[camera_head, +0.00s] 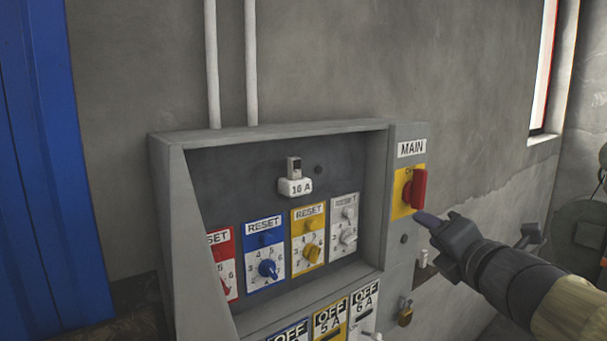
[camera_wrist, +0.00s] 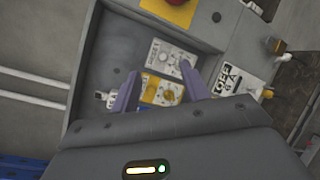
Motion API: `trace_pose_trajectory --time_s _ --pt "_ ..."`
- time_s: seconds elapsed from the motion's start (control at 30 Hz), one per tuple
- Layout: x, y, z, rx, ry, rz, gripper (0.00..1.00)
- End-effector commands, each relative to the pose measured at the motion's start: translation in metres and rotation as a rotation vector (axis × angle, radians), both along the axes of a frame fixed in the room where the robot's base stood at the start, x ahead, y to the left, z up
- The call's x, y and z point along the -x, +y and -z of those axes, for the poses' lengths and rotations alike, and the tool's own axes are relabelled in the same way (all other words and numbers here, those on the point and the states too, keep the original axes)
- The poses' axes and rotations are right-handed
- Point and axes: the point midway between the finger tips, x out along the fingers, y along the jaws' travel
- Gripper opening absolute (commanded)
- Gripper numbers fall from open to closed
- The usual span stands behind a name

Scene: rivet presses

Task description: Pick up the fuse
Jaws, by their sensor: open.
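The grey panel box (camera_head: 180,230) holds coloured RESET dials and OFF switches. A red MAIN handle (camera_head: 419,188) on a yellow plate sits just above my gripper. A padlock (camera_head: 405,313) hangs below. A blue door (camera_head: 40,170) is at left.

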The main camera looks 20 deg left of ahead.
Motion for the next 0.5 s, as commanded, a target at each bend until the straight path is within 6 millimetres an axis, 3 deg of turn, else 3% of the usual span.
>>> trace_pose_trajectory --time_s 0.03,0.1,0.2,0.33,0.5 --pt "0.013 0.020 -0.027 0.107 -0.146 -0.098 0.45" --pt "0.035 0.046 -0.055 0.260 -0.349 -0.227 0.45" --pt "0.064 0.071 -0.079 0.430 -0.581 -0.362 0.45" --pt "0.084 0.086 -0.089 0.540 -0.737 -0.450 0.45" --pt "0.086 0.087 -0.090 0.555 -0.758 -0.461 0.45"
